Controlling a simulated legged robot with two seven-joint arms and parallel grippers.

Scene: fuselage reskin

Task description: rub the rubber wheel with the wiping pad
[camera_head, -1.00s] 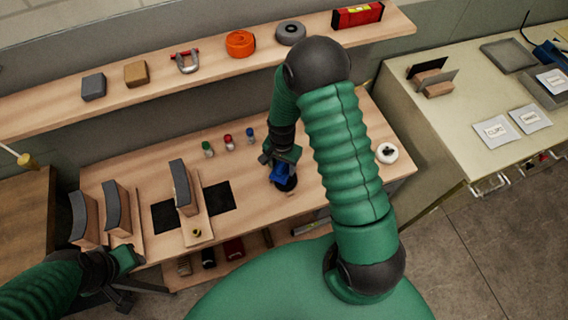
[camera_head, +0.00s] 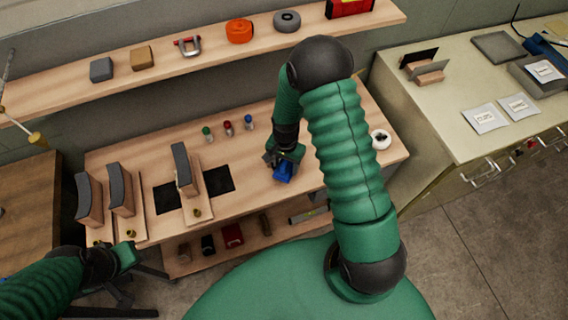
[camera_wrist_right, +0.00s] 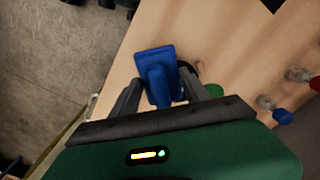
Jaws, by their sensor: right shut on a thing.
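My right gripper (camera_head: 284,160) is shut on the blue wiping pad (camera_head: 284,173), low over the workbench near its front edge. The pad shows as a blue plate with a raised grip between the fingers in the right wrist view (camera_wrist_right: 155,68). A dark rounded thing (camera_wrist_right: 194,72) shows just behind the pad there; it may be the rubber wheel, mostly hidden. I cannot tell whether the pad touches it. My left gripper (camera_head: 128,256) is low at the bench's front left corner; its jaws are unclear.
Three small capped vials (camera_head: 228,128) stand behind the pad. Curved blocks on boards (camera_head: 186,168) and black mats (camera_head: 218,180) lie left. A white round thing (camera_head: 380,139) sits at the right end. A shelf (camera_head: 190,62) with several items runs along the back.

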